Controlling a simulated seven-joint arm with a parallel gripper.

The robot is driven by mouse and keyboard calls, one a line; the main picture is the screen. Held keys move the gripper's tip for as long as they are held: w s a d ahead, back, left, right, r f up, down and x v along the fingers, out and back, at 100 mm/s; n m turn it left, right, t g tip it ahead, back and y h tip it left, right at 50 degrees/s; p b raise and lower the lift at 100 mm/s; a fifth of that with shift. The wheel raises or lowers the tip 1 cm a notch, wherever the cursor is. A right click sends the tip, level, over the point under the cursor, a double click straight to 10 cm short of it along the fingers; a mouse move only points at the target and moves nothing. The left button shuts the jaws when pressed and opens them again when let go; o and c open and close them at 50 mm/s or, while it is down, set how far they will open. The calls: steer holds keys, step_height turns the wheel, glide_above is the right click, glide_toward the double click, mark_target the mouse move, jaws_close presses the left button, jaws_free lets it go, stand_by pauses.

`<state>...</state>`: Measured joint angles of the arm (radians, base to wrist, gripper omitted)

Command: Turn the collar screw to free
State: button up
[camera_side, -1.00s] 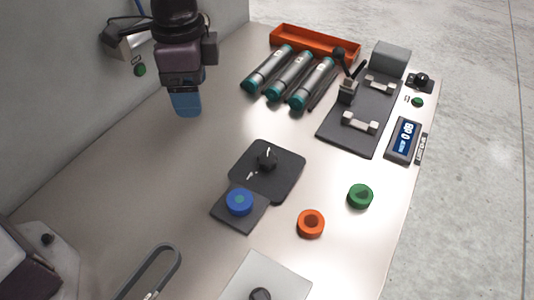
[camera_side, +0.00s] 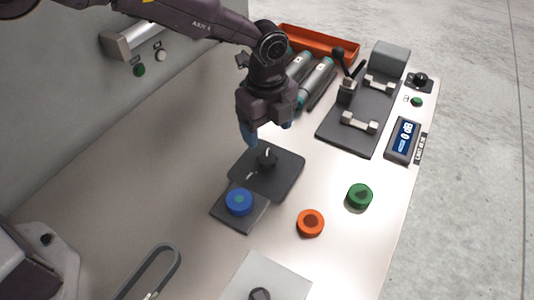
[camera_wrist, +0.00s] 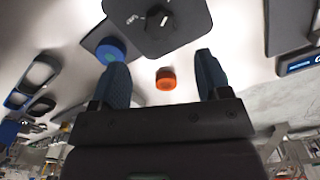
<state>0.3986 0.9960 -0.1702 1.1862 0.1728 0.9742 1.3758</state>
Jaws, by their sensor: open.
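A black knob with a white pointer mark (camera_side: 267,158), which looks like the collar screw, stands on a dark square plate (camera_side: 284,182). The knob also shows at the top of the wrist view (camera_wrist: 160,19), on the same plate (camera_wrist: 192,22). My gripper (camera_side: 269,137) hangs over the far side of the plate, above the knob, with its blue fingers apart. In the wrist view the fingers (camera_wrist: 161,64) are wide open with nothing held between them. The pointer's small scale marks are too small to read.
A blue button (camera_side: 239,201) sits on a pad joined to the plate. An orange ring (camera_side: 311,223) and green cap (camera_side: 360,196) lie to the right. Teal-capped cylinders (camera_side: 314,82), an orange tray (camera_side: 322,40) and a clamp fixture (camera_side: 345,138) stand behind.

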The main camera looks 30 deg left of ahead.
mark_target(267, 158)
step_height(267, 158, down, 9)
steer(key=shift+r, duration=0.2)
steer(key=c, duration=0.9)
